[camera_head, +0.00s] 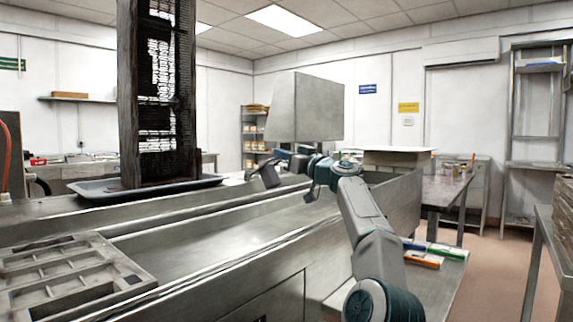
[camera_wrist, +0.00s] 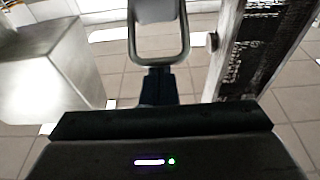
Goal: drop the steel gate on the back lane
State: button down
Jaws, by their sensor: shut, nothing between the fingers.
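My gripper (camera_head: 266,172) is beside the far part of the line in the head view, small and partly hard to make out. In the wrist view my gripper's dark fingers (camera_wrist: 158,86) are together with nothing held. A grey loop like a handle (camera_wrist: 135,45) is just beyond the fingertips; I cannot tell whether it touches them or belongs to the steel gate. A grey tapered steel box (camera_head: 305,107) rises behind my wrist and also shows at left in the wrist view (camera_wrist: 45,70). The gate itself and the back lane cannot be clearly told apart from the other steel.
A tall dark tower (camera_head: 157,95) stands on a grey tray (camera_head: 95,192) at left, and shows at right in the wrist view (camera_wrist: 270,45). The steel trough (camera_head: 215,233) is empty where seen. A compartmented mould (camera_head: 60,275) lies at front left.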

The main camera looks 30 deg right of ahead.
jog(key=shift+s+f+b, duration=0.2)
jog(key=shift+f+b, duration=0.3)
jog(key=shift+b, duration=0.2)
jog(key=shift+s+d+f, duration=0.1)
jog(key=s+d+r+p, duration=0.7)
jog(key=s+r, duration=0.2)
jog(key=r, duration=0.2)
jog(key=shift+d, duration=0.25)
jog(key=shift+s, duration=0.1)
dwell(0.6)
